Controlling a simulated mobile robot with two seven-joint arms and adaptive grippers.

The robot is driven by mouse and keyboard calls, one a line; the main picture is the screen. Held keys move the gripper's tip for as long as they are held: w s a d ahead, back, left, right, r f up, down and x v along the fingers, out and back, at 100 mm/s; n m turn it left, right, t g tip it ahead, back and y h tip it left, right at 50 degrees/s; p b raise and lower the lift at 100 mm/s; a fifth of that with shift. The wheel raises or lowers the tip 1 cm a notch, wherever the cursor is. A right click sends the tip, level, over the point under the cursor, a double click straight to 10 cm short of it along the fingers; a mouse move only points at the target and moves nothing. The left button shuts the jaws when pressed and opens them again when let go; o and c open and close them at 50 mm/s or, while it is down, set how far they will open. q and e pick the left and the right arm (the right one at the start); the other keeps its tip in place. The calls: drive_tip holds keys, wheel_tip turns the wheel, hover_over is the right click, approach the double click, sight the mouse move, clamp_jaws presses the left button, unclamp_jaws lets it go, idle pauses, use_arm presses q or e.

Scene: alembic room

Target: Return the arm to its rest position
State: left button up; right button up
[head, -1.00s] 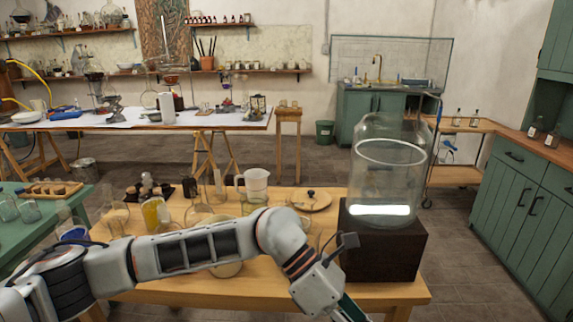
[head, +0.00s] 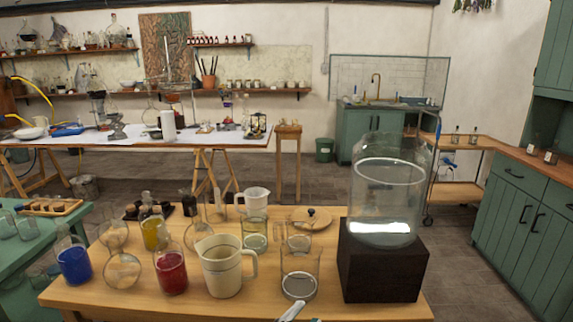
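Only a small pale grey piece of my own arm (head: 292,311) shows at the bottom edge of the head view, just in front of the wooden table (head: 215,307). I cannot tell which link it is. Neither gripper's fingers are in the picture, so their state is hidden. Nothing of my arms lies over the table's glassware.
A green table (head: 20,262) is left.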

use_arm(q)
drive_tip(key=s+a+f+n+y, duration=0.2)
drive_tip(key=a+f+n+y, duration=0.2)
drive_tip(key=a+f, duration=0.3)
drive_tip(key=s+a+f+n+y, duration=0.2)
drive_tip(key=a+f+n+y, duration=0.15)
drive_tip(key=f, duration=0.45)
drive_tip(key=s+a+f+n+g+y, duration=0.4)
drive_tip(key=s+a+f+n+g, duration=0.1)
drive_tip(key=s+a+f, duration=0.7)
wheel_tip(320, 180, down, 3)
drive_tip(key=shift+s+a+r+n, duration=0.2)
drive_tip(key=shift+s+a+n, duration=0.2)
drive_tip(key=shift+s, duration=0.2)
